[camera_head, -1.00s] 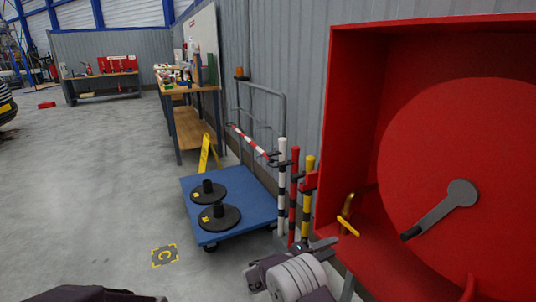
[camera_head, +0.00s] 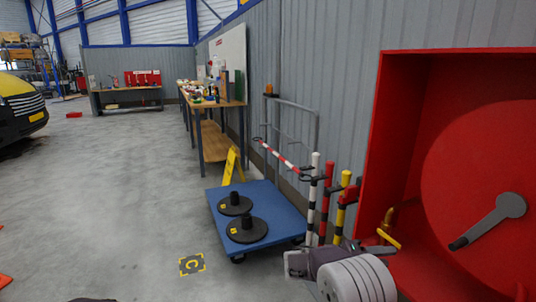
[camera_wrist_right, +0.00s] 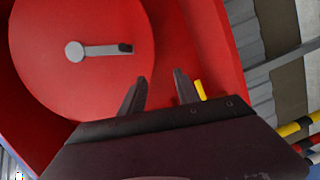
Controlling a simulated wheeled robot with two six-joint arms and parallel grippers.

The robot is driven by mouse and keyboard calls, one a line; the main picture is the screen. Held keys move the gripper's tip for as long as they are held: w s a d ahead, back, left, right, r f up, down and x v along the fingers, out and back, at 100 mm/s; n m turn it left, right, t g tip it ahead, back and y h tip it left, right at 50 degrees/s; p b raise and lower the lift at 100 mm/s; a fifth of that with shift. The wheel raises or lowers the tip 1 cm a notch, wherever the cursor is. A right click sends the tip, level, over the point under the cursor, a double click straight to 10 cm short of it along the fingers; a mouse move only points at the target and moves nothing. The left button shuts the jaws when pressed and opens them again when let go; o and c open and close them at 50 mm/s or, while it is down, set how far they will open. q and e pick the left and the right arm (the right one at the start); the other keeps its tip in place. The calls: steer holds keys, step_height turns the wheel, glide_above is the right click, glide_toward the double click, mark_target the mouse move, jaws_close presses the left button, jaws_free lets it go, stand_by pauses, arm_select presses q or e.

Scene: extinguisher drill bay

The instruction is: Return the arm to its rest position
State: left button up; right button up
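My right gripper (camera_head: 358,246) is at the lower right of the head view, in front of the red cabinet's lower left edge. In the right wrist view its two dark fingers (camera_wrist_right: 161,90) stand apart with nothing between them. The red hose cabinet (camera_head: 392,130) is open at the right, with a round red reel (camera_head: 490,150) and a grey crank handle (camera_head: 490,220). A brass valve with a yellow lever (camera_head: 389,237) sits low at its left. The yellow lever (camera_wrist_right: 200,90) shows just beside the right finger. My left gripper is not visible.
A blue trolley (camera_head: 275,200) carries two black round bases. Striped posts (camera_head: 313,195) stand beside it, near my right gripper. A yellow floor sign (camera_head: 231,165) and a workbench (camera_head: 208,140) are behind. The floor at left is open, with a C marker (camera_head: 192,265).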

steer(key=s+d+f+m+g+y, duration=0.1)
steer(key=s+f+g+y, duration=0.2)
steer(key=s, duration=0.6)
steer(key=s+d+f+m+g+y, duration=0.1)
steer(key=s+f+y, duration=0.35)
steer(key=s, duration=0.35)
steer(key=s+a+f+y, duration=0.4)
steer(key=a, duration=0.3)
steer(key=s+a+f+y, duration=0.4)
steer(key=a+y, duration=0.1)
steer(key=a, duration=0.2)
step_height(320, 180, up, 28)
steer(key=w+a+n+t+p, duration=0.1)
steer(key=w+t+p, duration=0.1)
steer(key=p, duration=2.6)
steer(key=shift+w+n, duration=0.15)
steer(key=shift+n, duration=0.25)
